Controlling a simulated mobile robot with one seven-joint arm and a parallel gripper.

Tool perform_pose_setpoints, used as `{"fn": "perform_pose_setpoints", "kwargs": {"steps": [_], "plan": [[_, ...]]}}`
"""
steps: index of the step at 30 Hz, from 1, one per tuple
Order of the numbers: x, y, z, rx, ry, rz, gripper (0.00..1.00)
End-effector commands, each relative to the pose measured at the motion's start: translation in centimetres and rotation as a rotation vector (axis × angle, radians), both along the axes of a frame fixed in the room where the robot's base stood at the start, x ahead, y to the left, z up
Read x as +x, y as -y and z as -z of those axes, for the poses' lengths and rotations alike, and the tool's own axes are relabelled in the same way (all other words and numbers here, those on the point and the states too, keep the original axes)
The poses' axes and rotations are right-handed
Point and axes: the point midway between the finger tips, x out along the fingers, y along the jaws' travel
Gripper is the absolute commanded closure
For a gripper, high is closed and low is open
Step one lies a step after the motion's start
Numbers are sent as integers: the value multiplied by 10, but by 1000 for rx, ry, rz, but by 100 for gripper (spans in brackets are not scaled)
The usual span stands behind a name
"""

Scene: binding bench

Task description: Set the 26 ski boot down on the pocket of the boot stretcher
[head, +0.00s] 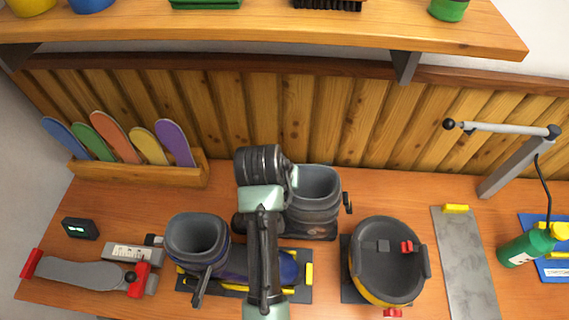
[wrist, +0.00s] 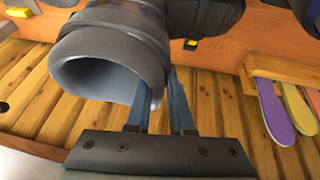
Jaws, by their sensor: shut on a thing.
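A grey ski boot (head: 318,212) is upright near the middle of the bench in the head view, partly hidden behind my arm. In the wrist view its open cuff (wrist: 95,70) fills the upper left. My gripper (wrist: 163,85) is shut on the wall of that cuff, one finger inside it; in the head view the fingers (head: 291,176) are mostly hidden. A size mark is not readable. A second boot with a grey cuff (head: 198,240) and blue toe stands on a dark plate (head: 301,292) at front left. I cannot tell which fixture is the boot stretcher.
A wide dark-lined, yellow-sided piece (head: 388,285) stands right of the held boot. A grey metal plate (head: 465,265), a lever stand (head: 515,165) and a green bottle (head: 525,246) are farther right. A wooden rack (head: 140,172) stands at back left. A shelf (head: 270,36) hangs above.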

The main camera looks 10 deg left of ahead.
Motion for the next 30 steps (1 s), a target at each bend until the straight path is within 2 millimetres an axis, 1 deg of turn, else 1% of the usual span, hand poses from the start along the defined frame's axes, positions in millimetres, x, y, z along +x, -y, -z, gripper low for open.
{"fn": "perform_pose_setpoints", "kwargs": {"steps": [5, 12, 15, 27, 28, 30], "plan": [[3, 0, 7, 0, 10, 0, 100], [2, 0, 35, -1, 7, -1, 100], [2, 0, 42, -1, 9, -1, 100], [3, 0, 47, -1, 11, -1, 100], [0, 0, 50, 0, 2, 0, 76], [0, 0, 50, 0, 2, 0, 64]]}}
